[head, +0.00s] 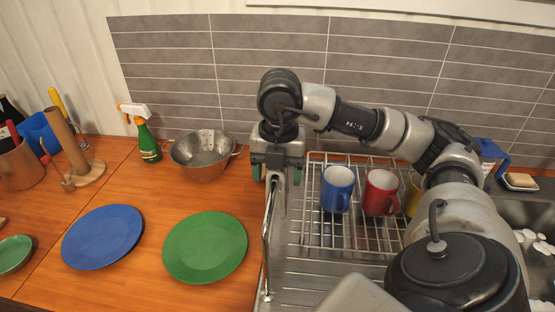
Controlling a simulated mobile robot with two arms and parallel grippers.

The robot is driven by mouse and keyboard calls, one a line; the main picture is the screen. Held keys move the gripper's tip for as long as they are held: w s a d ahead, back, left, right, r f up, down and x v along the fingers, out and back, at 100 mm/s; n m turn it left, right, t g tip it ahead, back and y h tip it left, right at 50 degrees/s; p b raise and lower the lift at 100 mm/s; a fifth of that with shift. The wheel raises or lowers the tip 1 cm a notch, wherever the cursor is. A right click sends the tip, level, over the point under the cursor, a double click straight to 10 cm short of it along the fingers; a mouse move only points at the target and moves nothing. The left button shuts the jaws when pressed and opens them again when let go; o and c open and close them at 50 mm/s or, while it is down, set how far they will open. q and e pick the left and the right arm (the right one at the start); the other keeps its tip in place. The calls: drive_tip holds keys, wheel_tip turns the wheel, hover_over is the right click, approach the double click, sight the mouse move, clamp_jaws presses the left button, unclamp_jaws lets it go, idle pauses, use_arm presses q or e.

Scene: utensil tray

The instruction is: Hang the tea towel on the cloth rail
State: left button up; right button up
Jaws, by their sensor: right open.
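I see no tea towel in the head view. A thin shiny metal bar (267,240) runs from under my right gripper toward the front, along the left side of the draining board; I cannot tell whether it is the cloth rail. My right gripper (277,176) points down over the far end of this bar, just left of the dish rack. Its two fingers are apart and I see nothing held between them. Whether it touches the bar is unclear. My left gripper is out of view.
A wire dish rack (312,228) holds a blue mug (337,188), a red mug (380,191) and a partly hidden yellow one. A colander (201,156), spray bottle (148,143), green plate (205,247) and blue plate (102,236) stand on the wooden counter (150,290).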

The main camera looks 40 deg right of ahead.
drive_tip(key=shift+r, duration=0.1)
drive_tip(key=shift+r, duration=0.35)
wheel_tip(320, 180, up, 5)
drive_tip(key=shift+r, duration=0.1)
drive_tip(key=shift+r+p, duration=1.35)
drive_tip(key=shift+r, duration=1)
